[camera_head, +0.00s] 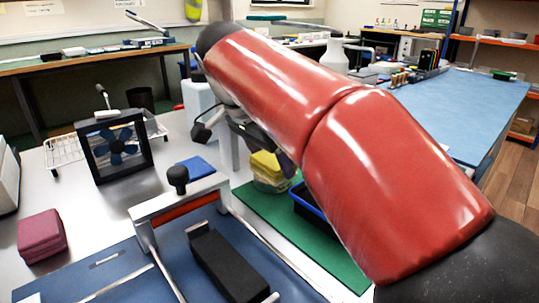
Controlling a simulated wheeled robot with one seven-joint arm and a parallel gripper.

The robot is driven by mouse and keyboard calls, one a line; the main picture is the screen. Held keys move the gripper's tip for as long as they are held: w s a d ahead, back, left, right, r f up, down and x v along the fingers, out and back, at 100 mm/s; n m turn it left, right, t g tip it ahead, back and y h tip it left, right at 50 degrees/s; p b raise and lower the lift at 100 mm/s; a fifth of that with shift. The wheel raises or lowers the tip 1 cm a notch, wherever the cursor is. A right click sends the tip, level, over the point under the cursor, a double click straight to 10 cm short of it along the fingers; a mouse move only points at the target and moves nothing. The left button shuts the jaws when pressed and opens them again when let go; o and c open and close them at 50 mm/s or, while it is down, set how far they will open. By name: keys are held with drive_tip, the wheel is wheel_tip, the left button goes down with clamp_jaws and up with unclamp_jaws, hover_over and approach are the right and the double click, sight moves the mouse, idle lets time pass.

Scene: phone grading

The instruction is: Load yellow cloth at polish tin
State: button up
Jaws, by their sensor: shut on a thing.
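The yellow cloth (266,163) shows as a folded yellow pad in the middle of the view, just below my gripper (262,148). My gripper is shut on the cloth, though my red arm hides much of the gripper and the fingertips are hard to make out. A low, pale round container (268,184), which looks like the polish tin, is directly under the cloth on the green mat (268,212). I cannot tell whether the cloth touches its contents.
A blue-lined dark tray (307,204) is right of the container, partly behind my arm.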

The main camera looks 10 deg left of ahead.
sight(269, 159)
wheel_tip(269, 159, up, 3)
drive_tip(key=p, duration=0.2)
drive_tip(key=shift+f+p, duration=0.2)
drive_tip(key=shift+p, duration=0.1)
drive_tip(key=shift+r, duration=2.15)
